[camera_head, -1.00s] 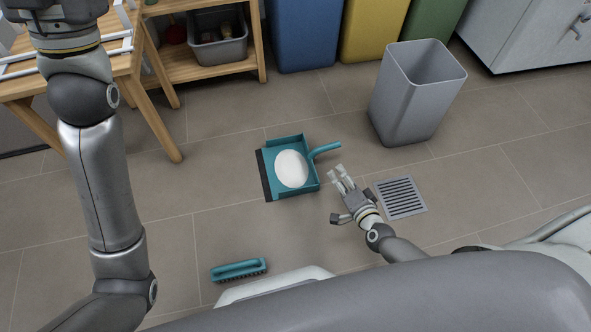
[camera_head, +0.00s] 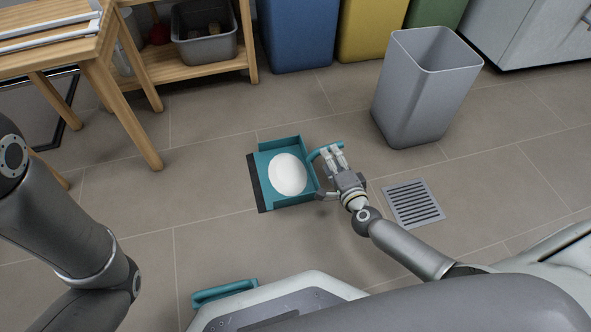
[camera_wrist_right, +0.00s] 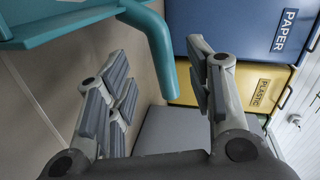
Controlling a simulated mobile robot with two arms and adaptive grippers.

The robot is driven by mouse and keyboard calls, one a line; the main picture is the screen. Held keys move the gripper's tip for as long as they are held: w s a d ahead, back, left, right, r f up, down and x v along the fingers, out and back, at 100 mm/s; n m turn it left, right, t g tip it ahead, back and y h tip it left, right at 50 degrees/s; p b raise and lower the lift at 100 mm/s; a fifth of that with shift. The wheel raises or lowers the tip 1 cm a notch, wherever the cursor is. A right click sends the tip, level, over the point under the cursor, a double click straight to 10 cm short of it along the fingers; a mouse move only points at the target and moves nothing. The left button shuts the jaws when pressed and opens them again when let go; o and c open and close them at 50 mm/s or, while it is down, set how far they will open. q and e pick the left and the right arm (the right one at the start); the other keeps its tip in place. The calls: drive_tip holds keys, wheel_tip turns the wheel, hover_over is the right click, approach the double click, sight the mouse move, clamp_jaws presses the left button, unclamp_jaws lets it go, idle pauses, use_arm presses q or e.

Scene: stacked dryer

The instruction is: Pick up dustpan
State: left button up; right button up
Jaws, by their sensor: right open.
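The teal dustpan (camera_head: 307,192) lies on the tiled floor, its dark lip to the left and its handle (camera_head: 325,150) pointing right. A white round heap (camera_head: 288,174) lies in the pan. My right gripper (camera_head: 333,152) is open at the handle, with its fingers over or beside it. In the right wrist view the handle (camera_wrist_right: 157,45) comes down between the two spread fingers (camera_wrist_right: 165,90), and I see no clear grip on it. The far part of the handle is partly hidden by the fingers in the head view. My left arm shows at the left, its gripper out of frame.
A grey bin (camera_head: 424,90) stands right of the dustpan. A floor drain (camera_head: 413,203) lies right of my right gripper. A teal brush (camera_head: 222,291) lies near my base. Wooden furniture (camera_head: 190,70) and blue (camera_head: 298,35) and yellow (camera_head: 372,28) bins stand behind.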

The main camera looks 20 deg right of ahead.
drive_tip(key=b+x, duration=0.3)
drive_tip(key=x, duration=0.2)
drive_tip(key=shift+w+a+f, duration=0.1)
drive_tip(key=shift+w+a, duration=0.05)
drive_tip(key=shift+a, duration=0.05)
drive_tip(key=shift+c, duration=0.2)
